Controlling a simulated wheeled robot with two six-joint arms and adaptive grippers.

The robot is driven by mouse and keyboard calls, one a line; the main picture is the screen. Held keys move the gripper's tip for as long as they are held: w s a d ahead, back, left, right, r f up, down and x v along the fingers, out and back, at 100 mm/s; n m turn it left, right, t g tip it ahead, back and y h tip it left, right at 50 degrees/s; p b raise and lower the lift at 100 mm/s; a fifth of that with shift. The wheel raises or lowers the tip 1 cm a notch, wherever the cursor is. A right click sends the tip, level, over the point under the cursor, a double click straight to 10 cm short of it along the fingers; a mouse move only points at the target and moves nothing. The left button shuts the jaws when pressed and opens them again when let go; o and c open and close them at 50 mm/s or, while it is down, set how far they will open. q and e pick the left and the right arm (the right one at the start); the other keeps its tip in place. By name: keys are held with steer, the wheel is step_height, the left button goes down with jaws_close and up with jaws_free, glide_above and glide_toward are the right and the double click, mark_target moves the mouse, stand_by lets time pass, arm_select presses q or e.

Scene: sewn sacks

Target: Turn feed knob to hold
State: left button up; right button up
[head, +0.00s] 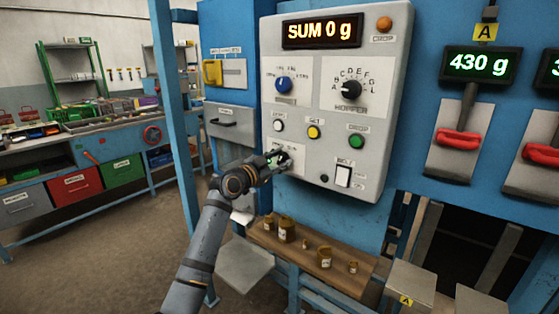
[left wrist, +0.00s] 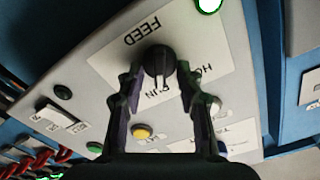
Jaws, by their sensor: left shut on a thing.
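The feed knob (left wrist: 158,60) is round and dark on a white plate labelled FEED, with RUN and a partly covered HO… label beside it in the left wrist view. My left gripper (left wrist: 158,78) has a finger on each side of the knob and is shut on it. In the head view my left gripper (head: 279,158) is at the lower left of the grey control panel (head: 385,100) and hides most of the knob. I cannot tell for sure which label the knob points to. My right gripper is not in view.
The panel also carries a blue knob (head: 283,85), a black hopper knob (head: 351,89), a yellow button (head: 314,131), a green button (head: 356,141) and a belt switch (head: 343,176). A wooden shelf (head: 338,283) with several small brown weights lies below. A blue post (head: 174,120) stands left.

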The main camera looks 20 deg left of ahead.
arm_select(q)
steer(key=shift+n, duration=0.3)
steer(key=n+p, duration=0.1)
steer(key=n, duration=0.4)
steer(key=shift+w+a+r+n+p, duration=0.1)
steer(key=shift+a+n+p, duration=0.1)
steer(key=shift+n+p, duration=0.2)
steer(key=n+p, duration=0.2)
steer(key=n, duration=0.3)
steer(key=shift+a, duration=0.15)
steer(key=shift+f+n, duration=0.2)
steer(key=shift+n, duration=0.1)
steer(key=o, duration=1.2)
steer(key=shift+a, duration=0.1)
